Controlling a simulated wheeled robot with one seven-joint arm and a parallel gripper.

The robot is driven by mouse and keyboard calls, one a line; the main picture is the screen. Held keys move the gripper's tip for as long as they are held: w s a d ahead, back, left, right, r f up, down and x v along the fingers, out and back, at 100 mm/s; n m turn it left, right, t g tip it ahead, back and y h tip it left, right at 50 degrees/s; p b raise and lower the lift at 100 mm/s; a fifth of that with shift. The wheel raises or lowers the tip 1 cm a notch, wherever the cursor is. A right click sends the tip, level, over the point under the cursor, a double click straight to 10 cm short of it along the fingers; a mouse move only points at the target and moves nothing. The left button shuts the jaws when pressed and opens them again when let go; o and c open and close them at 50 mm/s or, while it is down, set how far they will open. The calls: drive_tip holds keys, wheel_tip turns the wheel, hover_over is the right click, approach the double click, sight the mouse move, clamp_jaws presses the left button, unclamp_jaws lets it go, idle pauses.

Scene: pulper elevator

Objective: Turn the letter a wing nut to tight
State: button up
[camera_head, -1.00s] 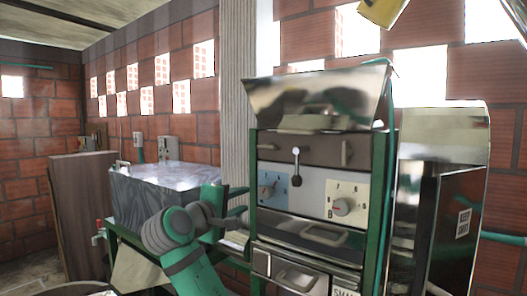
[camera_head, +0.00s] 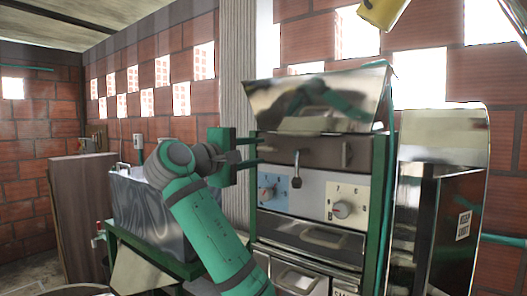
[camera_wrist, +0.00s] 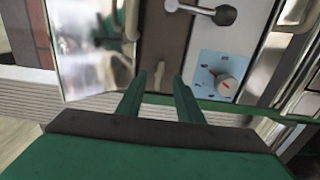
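The machine's brown strip (camera_head: 315,151) runs across its front above the dials. A wing nut (camera_head: 346,154) sits at its right end. The letter a wing nut is at the strip's left end, above the blue letter a dial (camera_head: 272,188); I cannot make it out clearly behind my fingertips. My gripper (camera_head: 258,152) reaches in from the left at that end. In the wrist view, the two green fingers (camera_wrist: 160,78) are apart and point at the brown strip (camera_wrist: 165,35). Whether they touch the nut cannot be told.
A black-knobbed lever (camera_head: 296,184) hangs between the blue dial and the white dial (camera_head: 341,208). A shiny hopper (camera_head: 320,100) overhangs the strip. A dark metal box (camera_head: 150,215) stands to the left, and a tall metal unit (camera_head: 440,190) to the right.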

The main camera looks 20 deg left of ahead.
sight(266, 150)
drive_tip(key=shift+x, duration=1.95)
clamp_jaws()
drive_tip(key=shift+m, duration=0.4)
drive_tip(key=shift+w+a+f+m, duration=0.1)
drive_tip(key=shift+f+m, duration=0.05)
drive_tip(key=shift+m, duration=2.7)
drive_tip(key=shift+a+f+m, duration=0.1)
drive_tip(key=shift+f+m, duration=0.05)
drive_tip(key=shift+m, duration=2.75)
drive_tip(key=shift+w+a+f+m, duration=0.1)
drive_tip(key=shift+m, duration=2.75)
